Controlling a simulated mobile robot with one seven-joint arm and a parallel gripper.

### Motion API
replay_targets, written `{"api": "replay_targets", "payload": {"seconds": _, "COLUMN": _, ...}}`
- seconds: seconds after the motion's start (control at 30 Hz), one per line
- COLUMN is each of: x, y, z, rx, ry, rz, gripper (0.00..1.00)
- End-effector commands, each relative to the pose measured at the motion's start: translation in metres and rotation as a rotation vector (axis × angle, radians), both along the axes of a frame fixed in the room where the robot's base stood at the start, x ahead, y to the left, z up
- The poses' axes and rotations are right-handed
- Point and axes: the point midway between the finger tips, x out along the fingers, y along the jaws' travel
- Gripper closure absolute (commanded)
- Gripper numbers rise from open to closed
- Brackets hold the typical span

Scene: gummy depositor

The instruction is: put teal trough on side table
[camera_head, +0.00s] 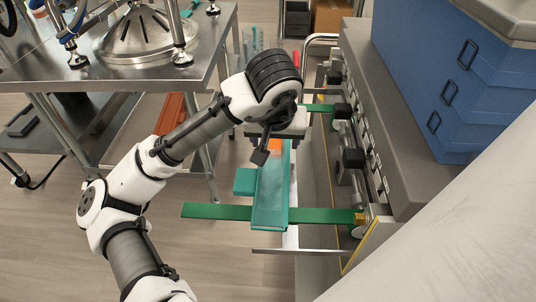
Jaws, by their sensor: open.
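The teal trough (271,196) is a long, narrow, translucent piece. It lies lengthwise below and in front of my gripper, over a green flat bar (222,212) that sticks out from the machine. An orange patch shows at its far end, and a small teal block (245,181) adjoins its left side. My gripper (262,152) is open above the far part of the trough; my wrist hides that end. I cannot tell whether the fingers touch it. I cannot pick out the side table with certainty; a steel table (215,40) stands at upper left.
The machine (390,120) with rollers and black knobs runs along the right, beside blue stacked drawers (470,75). A second green bar (318,108) sticks out farther back. The steel table holds a conical metal piece (146,35). Floor is clear at lower left.

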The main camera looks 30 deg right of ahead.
Motion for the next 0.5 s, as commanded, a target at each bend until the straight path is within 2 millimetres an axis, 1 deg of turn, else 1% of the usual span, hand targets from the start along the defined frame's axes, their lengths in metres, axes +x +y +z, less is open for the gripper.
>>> {"api": "replay_targets", "payload": {"seconds": 0.03, "x": 0.0019, "y": -0.0019, "z": -0.0081, "rx": -0.001, "ry": 0.003, "rz": 0.001, "gripper": 0.33}}
{"api": "replay_targets", "payload": {"seconds": 0.13, "x": 0.0046, "y": -0.0041, "z": -0.0157, "rx": 0.000, "ry": 0.001, "rz": 0.000, "gripper": 0.33}}
{"api": "replay_targets", "payload": {"seconds": 0.4, "x": 0.0057, "y": -0.0047, "z": -0.0172, "rx": -0.001, "ry": -0.001, "rz": 0.000, "gripper": 0.33}}
{"api": "replay_targets", "payload": {"seconds": 0.5, "x": 0.0057, "y": -0.0047, "z": -0.0171, "rx": -0.001, "ry": -0.001, "rz": 0.000, "gripper": 0.46}}
